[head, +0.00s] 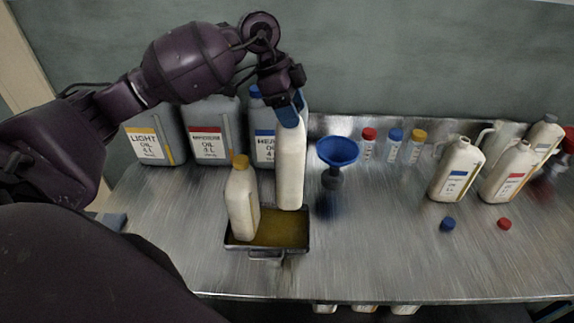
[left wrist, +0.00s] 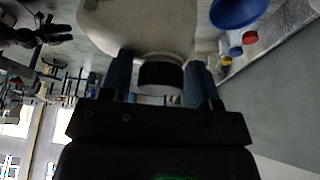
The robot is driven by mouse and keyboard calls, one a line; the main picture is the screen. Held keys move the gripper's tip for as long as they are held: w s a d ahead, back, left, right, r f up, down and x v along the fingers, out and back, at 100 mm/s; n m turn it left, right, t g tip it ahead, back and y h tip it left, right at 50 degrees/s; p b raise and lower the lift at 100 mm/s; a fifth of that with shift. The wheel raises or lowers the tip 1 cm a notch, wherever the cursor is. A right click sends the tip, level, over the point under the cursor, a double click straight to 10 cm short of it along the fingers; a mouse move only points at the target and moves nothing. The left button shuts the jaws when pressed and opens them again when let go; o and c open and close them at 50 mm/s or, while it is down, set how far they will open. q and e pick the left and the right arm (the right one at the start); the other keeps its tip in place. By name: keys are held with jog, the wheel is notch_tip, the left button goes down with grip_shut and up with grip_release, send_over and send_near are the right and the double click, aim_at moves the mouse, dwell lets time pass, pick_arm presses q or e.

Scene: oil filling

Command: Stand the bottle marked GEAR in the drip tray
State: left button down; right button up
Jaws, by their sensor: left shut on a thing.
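My left gripper (head: 289,108) is shut on the top of a tall off-white bottle (head: 291,165). In the left wrist view its fingers (left wrist: 160,88) flank the bottle's black cap (left wrist: 160,76). The held bottle is upright, its foot at the back right of the drip tray (head: 266,250); I cannot tell if it touches the tray floor. No marking shows on it, so I cannot read GEAR. Another off-white bottle (head: 242,205) with an amber cap stands in the tray's left part. A dark claw-like shape (left wrist: 40,36) in the left wrist view may be my right gripper; its state is unclear.
A blue funnel (head: 338,152) stands just right of the held bottle. Grey oil cans (head: 211,145) line the back left. Small capped bottles (head: 395,147) stand behind. White jugs (head: 457,172) are at right, with loose blue (head: 447,224) and red (head: 504,224) caps in front. The front-middle bench is clear.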

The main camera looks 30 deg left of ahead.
pick_arm(q)
notch_tip(320, 180, down, 14)
jog(key=shift+f+p, duration=0.25)
jog(key=shift+p, duration=0.15)
jog(key=shift+f, duration=0.3)
jog(key=shift+c, duration=1.7)
grip_release()
